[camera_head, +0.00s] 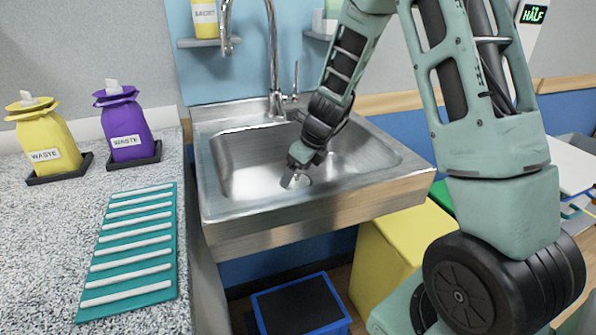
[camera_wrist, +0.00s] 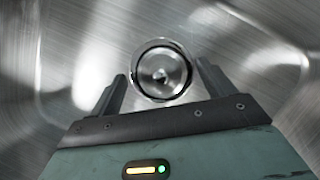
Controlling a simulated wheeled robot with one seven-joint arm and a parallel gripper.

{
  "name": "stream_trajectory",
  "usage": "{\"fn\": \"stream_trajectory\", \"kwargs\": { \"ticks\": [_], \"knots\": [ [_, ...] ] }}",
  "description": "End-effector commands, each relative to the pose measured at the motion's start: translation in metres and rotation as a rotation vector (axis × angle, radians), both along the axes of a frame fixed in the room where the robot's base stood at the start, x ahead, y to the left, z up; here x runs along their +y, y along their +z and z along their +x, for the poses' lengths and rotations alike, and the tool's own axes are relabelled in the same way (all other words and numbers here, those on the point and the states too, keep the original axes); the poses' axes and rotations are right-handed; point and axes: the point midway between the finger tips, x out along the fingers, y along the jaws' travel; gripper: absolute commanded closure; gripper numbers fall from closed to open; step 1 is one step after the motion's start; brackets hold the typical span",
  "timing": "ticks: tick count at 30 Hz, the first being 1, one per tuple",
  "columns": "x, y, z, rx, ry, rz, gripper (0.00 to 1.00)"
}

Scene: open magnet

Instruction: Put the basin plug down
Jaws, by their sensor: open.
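The basin plug (camera_wrist: 162,74) shows in the wrist view as a round, shiny metal piece with a dark ring and a small central knob. It is at the basin floor, around the drain; I cannot tell whether it is fully seated. My gripper (camera_wrist: 161,69) is open, with one finger to each side of the plug and visible gaps between. In the head view my gripper (camera_head: 293,172) points down into the steel basin (camera_head: 240,212), low over its floor. The plug is mostly hidden there by the gripper.
A tall tap (camera_head: 274,60) stands behind the basin. On the left counter are a yellow waste bag (camera_head: 45,140), a purple waste bag (camera_head: 130,122) and a teal ribbed mat (camera_head: 128,262). A blue-edged step (camera_head: 300,305) and a yellow bin (camera_head: 392,250) stand below.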

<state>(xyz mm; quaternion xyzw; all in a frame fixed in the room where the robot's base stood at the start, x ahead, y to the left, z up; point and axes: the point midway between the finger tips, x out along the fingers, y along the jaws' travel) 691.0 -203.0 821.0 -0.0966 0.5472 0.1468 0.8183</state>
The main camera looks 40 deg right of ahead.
Motion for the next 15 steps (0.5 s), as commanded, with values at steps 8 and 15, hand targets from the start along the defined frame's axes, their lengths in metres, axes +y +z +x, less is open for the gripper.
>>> {"fn": "stream_trajectory", "kwargs": {
  "ticks": [8, 15],
  "knots": [
    [-0.007, 0.055, -0.018, -0.004, 0.002, -0.002, 0.18],
    [-0.013, 0.094, -0.035, -0.002, 0.001, -0.001, 0.18]
  ]
}}
